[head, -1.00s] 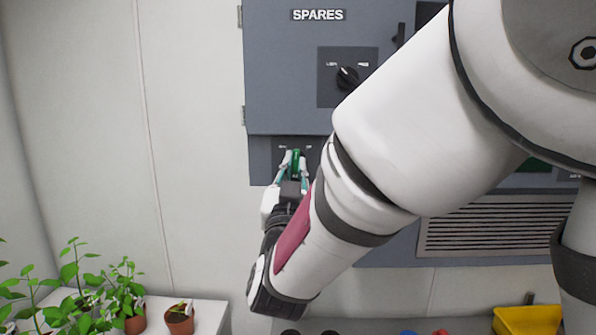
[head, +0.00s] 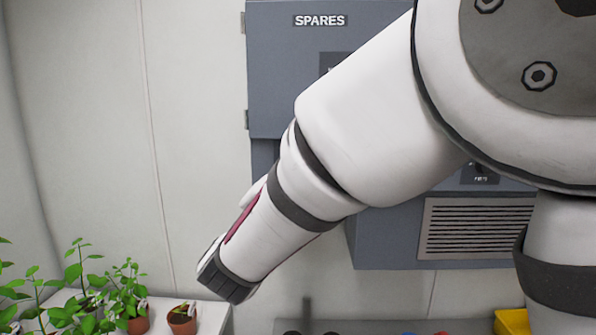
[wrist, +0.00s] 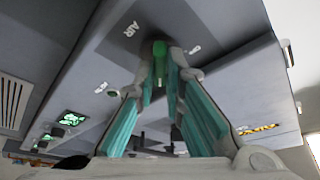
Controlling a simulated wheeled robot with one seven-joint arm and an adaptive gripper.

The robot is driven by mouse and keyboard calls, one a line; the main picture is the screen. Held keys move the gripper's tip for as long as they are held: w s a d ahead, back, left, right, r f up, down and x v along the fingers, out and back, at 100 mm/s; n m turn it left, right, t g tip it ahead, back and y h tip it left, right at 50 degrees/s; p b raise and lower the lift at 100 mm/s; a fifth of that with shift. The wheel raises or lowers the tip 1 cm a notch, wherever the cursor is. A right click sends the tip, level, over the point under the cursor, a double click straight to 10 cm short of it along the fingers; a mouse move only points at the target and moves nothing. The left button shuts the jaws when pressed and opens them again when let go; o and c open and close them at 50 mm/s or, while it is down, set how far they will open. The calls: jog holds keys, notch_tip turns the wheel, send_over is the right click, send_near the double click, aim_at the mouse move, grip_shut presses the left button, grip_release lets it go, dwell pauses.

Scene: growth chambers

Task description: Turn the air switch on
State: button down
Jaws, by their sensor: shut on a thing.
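The air switch's green handle (wrist: 159,50) shows in the wrist view, on a grey panel beside the white AIR label (wrist: 132,29). My gripper (wrist: 160,62) has its teal fingers closed on the handle, one on each side. Small white markings sit on the panel to either side of the handle; the left one (wrist: 100,87) looks like ON, and the right one is hard to read. How far the handle is turned is not clear. In the head view my own arm hides the switch and the gripper.
In the head view the grey SPARES cabinet (head: 280,75) hangs on the wall. A vent (head: 478,228) is at its lower right. Potted plants (head: 182,322) stand on a white bench at lower left. A yellow bin (head: 512,322) is at lower right. The wall left of the cabinet is clear.

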dwell(0.5)
jog(key=c, duration=1.7)
grip_release()
jog(key=v, duration=1.2)
jog(key=shift+r, duration=0.1)
